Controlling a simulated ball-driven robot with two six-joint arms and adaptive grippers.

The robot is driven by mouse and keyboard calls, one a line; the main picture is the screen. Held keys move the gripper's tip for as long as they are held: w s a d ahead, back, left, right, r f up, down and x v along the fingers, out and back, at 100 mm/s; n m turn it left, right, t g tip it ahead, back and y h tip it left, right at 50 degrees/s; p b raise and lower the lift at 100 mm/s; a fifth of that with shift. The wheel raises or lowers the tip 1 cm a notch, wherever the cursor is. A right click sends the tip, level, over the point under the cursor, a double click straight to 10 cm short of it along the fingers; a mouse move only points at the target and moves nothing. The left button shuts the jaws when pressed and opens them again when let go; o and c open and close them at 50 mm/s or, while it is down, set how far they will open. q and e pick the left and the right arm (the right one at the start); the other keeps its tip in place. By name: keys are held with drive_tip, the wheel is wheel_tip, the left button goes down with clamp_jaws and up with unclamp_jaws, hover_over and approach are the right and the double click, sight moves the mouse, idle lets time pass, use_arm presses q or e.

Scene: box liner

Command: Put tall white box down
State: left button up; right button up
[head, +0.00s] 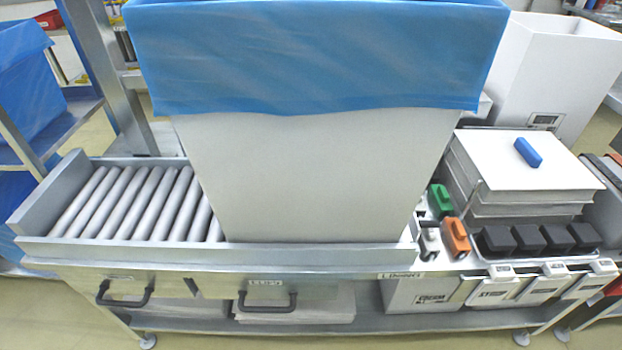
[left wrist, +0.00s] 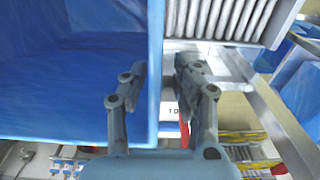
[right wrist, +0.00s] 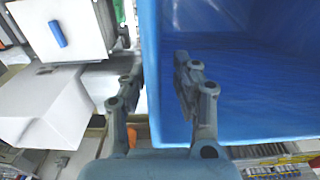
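The tall white box (head: 315,170) stands upright at the right part of the roller conveyor, its bottom edge at the front rail. A blue liner (head: 310,60) is folded over its rim and also covers its inside in the left wrist view (left wrist: 75,90) and the right wrist view (right wrist: 240,85). My left gripper (left wrist: 162,72) is open, with its fingers on either side of the box's lined wall and gaps showing. My right gripper (right wrist: 160,72) is likewise open around the opposite wall. Neither gripper shows in the head view.
Free rollers (head: 140,200) lie left of the box. To its right are a stack of white sheets (head: 525,165) with a blue block (head: 528,152), green (head: 440,200) and orange (head: 456,237) tools, and black blocks (head: 525,239). Another white box (head: 550,60) stands behind.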

use_arm(q)
drive_tip(key=o, duration=0.8)
drive_tip(key=shift+w+f, duration=0.1)
drive_tip(key=shift+w, duration=0.05)
wheel_tip(320, 180, up, 12)
drive_tip(key=shift+s, duration=0.35)
use_arm(e)
drive_tip(key=shift+w+f, duration=0.1)
drive_tip(key=o, duration=0.8)
